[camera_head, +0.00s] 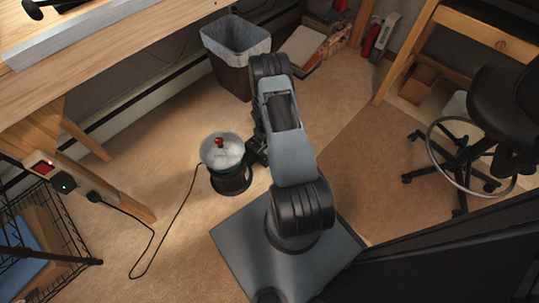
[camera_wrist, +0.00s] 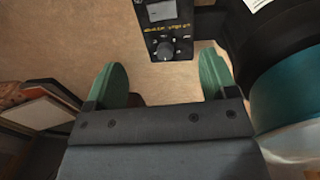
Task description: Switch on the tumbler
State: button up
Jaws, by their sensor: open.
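The tumbler (camera_head: 229,180) stands upright on the floor, with a pale translucent lid and a red knob (camera_head: 219,142) on top. In the wrist view its dark control panel (camera_wrist: 155,34) shows a small display and a round knob (camera_wrist: 165,50). My gripper (camera_wrist: 163,75) is open and empty; its two green fingers are spread below the knob in the picture, apart from it. In the head view my gripper (camera_head: 257,150) is small and dark at the tumbler's right side, largely hidden by my arm. Whether the tumbler runs cannot be told.
A bin (camera_head: 236,78) stands behind, a wire basket (camera_head: 45,240) at left. A stool (camera_head: 490,110) is at right.

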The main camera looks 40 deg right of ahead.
jog(key=f+b, duration=0.2)
jog(key=f, duration=0.3)
jog(key=d+f+b, duration=0.1)
jog(key=f+b, duration=0.1)
jog(key=f, duration=0.3)
jog(key=f+b, duration=0.1)
jog(key=f, duration=0.4)
jog(key=shift+d+b, duration=0.3)
jog(key=shift+b, duration=0.1)
jog(key=shift+r, duration=0.1)
